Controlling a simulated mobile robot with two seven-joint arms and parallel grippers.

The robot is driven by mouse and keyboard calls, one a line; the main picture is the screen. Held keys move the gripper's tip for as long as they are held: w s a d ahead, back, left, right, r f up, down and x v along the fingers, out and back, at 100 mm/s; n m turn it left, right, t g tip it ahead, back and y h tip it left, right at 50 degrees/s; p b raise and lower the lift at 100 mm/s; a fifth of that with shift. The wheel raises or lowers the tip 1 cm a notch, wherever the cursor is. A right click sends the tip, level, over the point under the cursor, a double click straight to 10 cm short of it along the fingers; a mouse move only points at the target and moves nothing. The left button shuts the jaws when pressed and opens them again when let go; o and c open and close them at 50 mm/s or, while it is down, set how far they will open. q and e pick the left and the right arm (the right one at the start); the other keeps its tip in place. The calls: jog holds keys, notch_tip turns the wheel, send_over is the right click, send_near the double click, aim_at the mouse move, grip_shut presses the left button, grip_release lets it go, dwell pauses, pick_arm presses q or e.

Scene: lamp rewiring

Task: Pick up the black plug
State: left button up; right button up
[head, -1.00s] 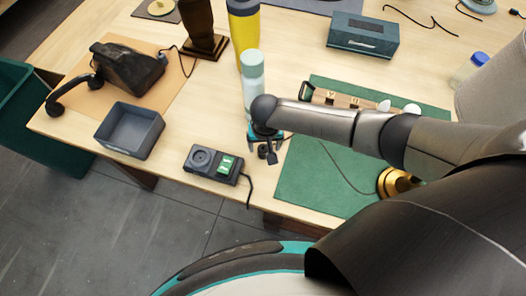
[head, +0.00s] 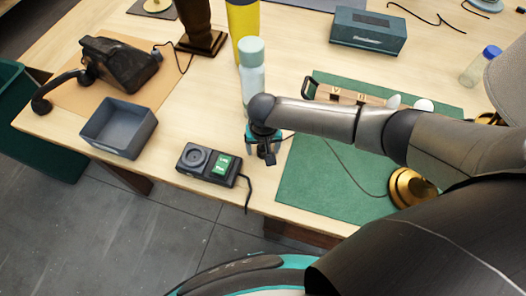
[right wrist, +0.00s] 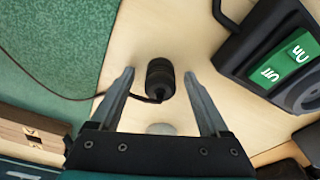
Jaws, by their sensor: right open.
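The black plug (right wrist: 160,79) lies on the bare wood in the right wrist view, its thin dark cord running left onto the green mat. My right gripper (right wrist: 159,74) is open, with one finger on each side of the plug and a gap on both sides. In the head view my right gripper (head: 263,152) points down at the table between the tester box and the green mat (head: 310,190), and it largely hides the plug. The cord crosses the mat to the brass lamp base (head: 410,188). My left gripper is not in view.
A pale bottle (head: 251,85) stands just behind the gripper. A grey tray (head: 118,128) and an old telephone (head: 120,65) are farther left. The table's front edge is close.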

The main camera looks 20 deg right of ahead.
grip_shut()
dwell(0.6)
